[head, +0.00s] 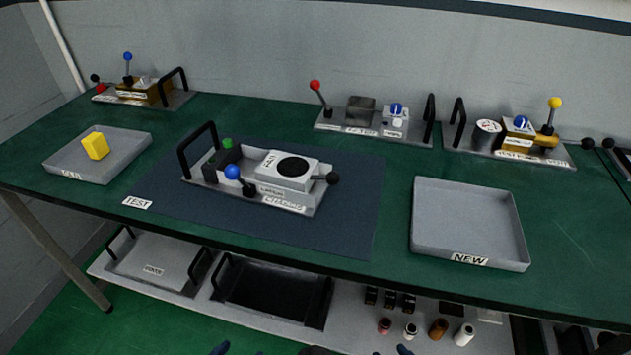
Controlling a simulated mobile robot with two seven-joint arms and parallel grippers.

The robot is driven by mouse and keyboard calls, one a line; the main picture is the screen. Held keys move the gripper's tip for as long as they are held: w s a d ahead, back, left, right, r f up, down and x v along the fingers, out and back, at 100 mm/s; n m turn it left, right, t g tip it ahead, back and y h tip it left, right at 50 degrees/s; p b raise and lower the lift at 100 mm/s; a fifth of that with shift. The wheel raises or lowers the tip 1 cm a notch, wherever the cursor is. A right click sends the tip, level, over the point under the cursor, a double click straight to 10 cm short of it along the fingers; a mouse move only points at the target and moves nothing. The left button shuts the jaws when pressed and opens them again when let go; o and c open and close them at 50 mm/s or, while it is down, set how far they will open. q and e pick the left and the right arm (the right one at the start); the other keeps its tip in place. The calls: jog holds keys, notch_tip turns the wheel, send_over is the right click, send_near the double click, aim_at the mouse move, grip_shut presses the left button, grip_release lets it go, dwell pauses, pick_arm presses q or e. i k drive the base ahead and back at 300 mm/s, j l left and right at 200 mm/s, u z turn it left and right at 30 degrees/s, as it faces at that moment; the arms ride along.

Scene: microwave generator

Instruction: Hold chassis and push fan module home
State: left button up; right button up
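The chassis (305,206) is a light grey tray on the dark blue test mat (345,235), with a black handle (187,152) at its left end. The fan module (268,168), a white block with a round black fan on top, sits at the chassis's right part. A black ball knob (333,178) stands at its right end. I cannot tell how fully the module is seated. A blue-ball lever (232,172) and a black block with a green knob (227,144) are on the chassis's left part. Neither gripper shows clearly; only small dark blue parts of mine touch the bottom edge.
A grey tray (60,165) with a yellow block (95,146) is at left. An empty tray (468,258) labelled NEW is at right. Other lever units (150,95) (372,128) (510,150) line the back. A lower shelf (345,335) holds trays and small parts.

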aim_at(290, 171)
jog(key=i+j+z, duration=0.15)
jog(key=j, duration=0.25)
jog(key=j+z, duration=0.15)
jog(key=j, duration=0.3)
jog(key=i+j+z, duration=0.15)
jog(key=j, duration=0.3)
jog(key=k+j, duration=0.1)
jog(key=i+z, duration=0.05)
